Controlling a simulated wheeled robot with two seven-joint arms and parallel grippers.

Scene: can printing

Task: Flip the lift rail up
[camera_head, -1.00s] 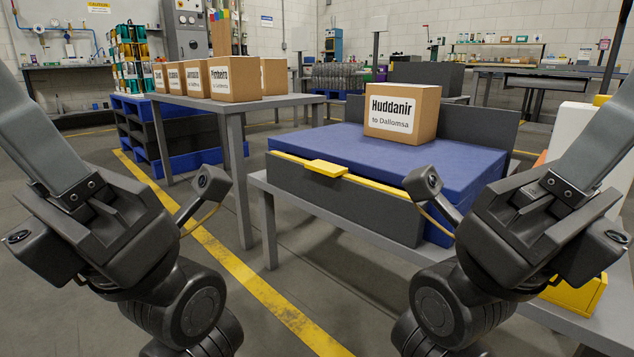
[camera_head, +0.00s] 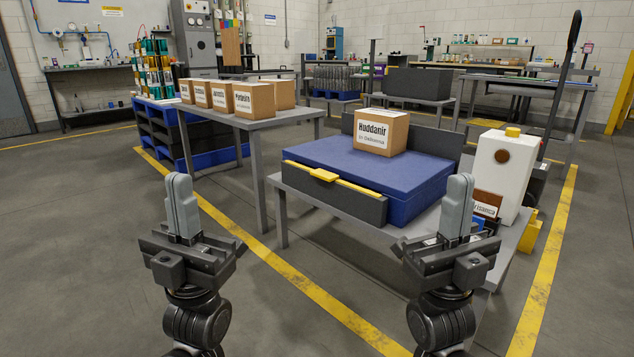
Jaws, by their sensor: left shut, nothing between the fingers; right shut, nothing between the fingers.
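The lift rail is probably the dark front panel (camera_head: 335,196) with a yellow top strip and a yellow handle (camera_head: 323,175); it hangs down along the front of the blue platform (camera_head: 425,182). A cardboard box (camera_head: 380,131) labelled "Huddanir to Dallomsa" sits on the platform. My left gripper (camera_head: 182,205) points upward, shut and empty, in front of and left of the panel. My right gripper (camera_head: 457,205) points upward, shut and empty, in front of the platform's right side. Neither gripper appears to touch the panel.
A grey table (camera_head: 258,125) with several boxes stands behind left, beside blue and black pallets (camera_head: 183,143). A white container (camera_head: 500,165) stands on the right of the workbench (camera_head: 515,245). Open floor (camera_head: 90,230) lies at the left.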

